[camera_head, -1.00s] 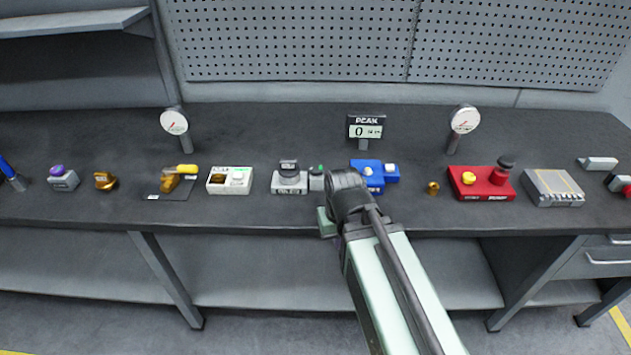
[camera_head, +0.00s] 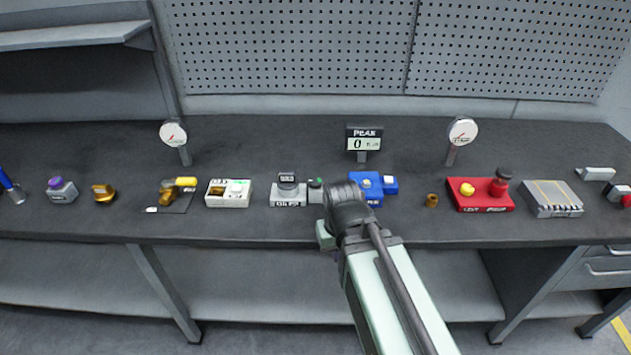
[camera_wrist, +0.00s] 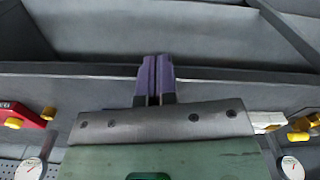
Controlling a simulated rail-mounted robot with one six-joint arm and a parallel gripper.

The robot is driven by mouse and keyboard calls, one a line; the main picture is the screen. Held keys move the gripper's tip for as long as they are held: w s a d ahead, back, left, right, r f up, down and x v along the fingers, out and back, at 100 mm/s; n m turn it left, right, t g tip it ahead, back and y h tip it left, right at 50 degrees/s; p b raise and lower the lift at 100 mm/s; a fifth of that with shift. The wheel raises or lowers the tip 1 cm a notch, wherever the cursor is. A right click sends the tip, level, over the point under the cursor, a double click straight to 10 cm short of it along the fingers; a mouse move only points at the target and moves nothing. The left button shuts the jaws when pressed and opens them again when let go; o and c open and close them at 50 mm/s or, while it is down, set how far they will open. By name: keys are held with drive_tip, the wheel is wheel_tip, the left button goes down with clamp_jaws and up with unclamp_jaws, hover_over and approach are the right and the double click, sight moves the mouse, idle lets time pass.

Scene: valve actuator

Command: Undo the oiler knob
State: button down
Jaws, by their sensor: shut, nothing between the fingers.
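No label in view clearly reads as oiler, so I cannot tell which knob is the oiler's. My gripper shows in the wrist view as two purple fingers (camera_wrist: 155,78), shut together and empty, touching nothing visible. In the head view my arm hides the fingers, near the bench's front edge.
A blue unit (camera_head: 366,190) is close to my arm. Two gauges (camera_head: 173,135) (camera_head: 462,132) and a display (camera_head: 364,140) rise behind. The bench's front strip is mostly clear.

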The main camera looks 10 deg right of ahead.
sight(315, 180)
drive_tip(key=c, duration=1.8)
unclamp_jaws()
